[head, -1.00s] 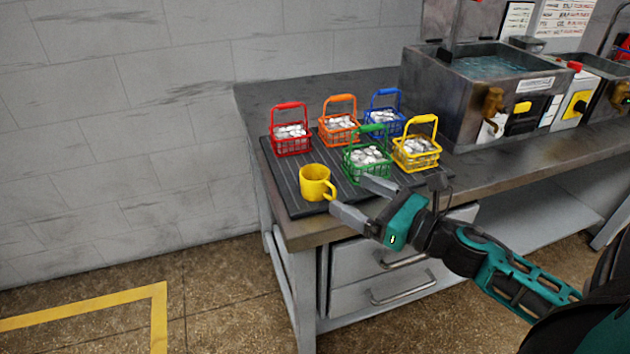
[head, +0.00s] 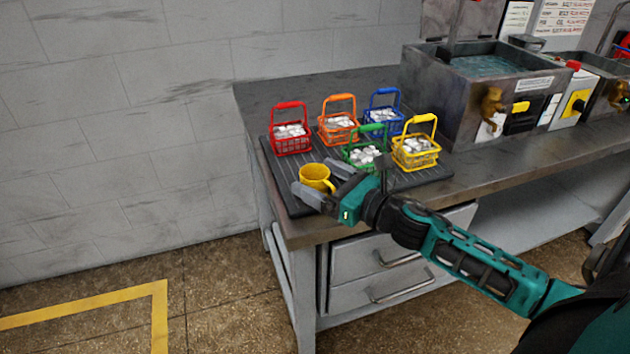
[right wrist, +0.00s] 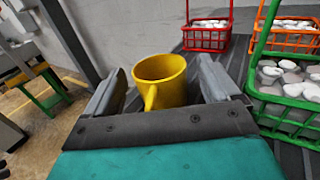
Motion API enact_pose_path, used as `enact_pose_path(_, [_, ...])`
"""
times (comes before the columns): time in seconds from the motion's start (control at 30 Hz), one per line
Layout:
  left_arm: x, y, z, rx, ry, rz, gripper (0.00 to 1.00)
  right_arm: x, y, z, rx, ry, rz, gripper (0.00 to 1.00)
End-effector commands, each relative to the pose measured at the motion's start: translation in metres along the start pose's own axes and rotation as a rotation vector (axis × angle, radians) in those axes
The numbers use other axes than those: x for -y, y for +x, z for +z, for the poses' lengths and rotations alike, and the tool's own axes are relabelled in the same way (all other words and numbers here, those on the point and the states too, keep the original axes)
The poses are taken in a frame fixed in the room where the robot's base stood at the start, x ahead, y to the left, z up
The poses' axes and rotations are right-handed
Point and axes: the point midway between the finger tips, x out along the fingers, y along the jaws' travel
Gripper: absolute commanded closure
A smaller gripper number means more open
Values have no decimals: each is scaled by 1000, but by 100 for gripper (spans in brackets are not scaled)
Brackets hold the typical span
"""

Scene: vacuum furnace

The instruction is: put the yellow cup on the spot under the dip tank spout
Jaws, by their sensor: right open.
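The yellow cup (head: 315,176) stands upright on the dark ribbed mat (head: 288,197) at the left end of the bench. My right gripper (head: 318,178) is open with its fingers to either side of the cup; its near finger hides the cup's lower part in the head view. In the right wrist view the cup (right wrist: 161,80) shows between the two fingers, its handle toward the palm. I cannot tell whether the fingers touch it. The dip tank (head: 480,90) stands farther right, with a brass spout (head: 492,105) on its front. My left gripper is not in view.
Red (head: 291,131), orange (head: 338,125), blue (head: 384,112), green (head: 366,152) and yellow (head: 416,148) wire baskets of pale pieces crowd the mat behind and right of the cup. The bench strip before the tank (head: 500,157) is clear.

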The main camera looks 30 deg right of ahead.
Motion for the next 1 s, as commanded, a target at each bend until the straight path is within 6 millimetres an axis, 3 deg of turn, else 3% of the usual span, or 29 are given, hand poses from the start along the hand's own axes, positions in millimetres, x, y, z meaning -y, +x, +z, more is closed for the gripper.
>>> enact_pose_path(0.2, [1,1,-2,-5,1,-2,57,0,0,0,0,0,0,11])
enact_pose_path(0.9, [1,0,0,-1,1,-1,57,0,0,0,0,0,1,78])
enact_pose_path(1.0, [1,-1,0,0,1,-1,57,0,0,0,0,0,1,78])
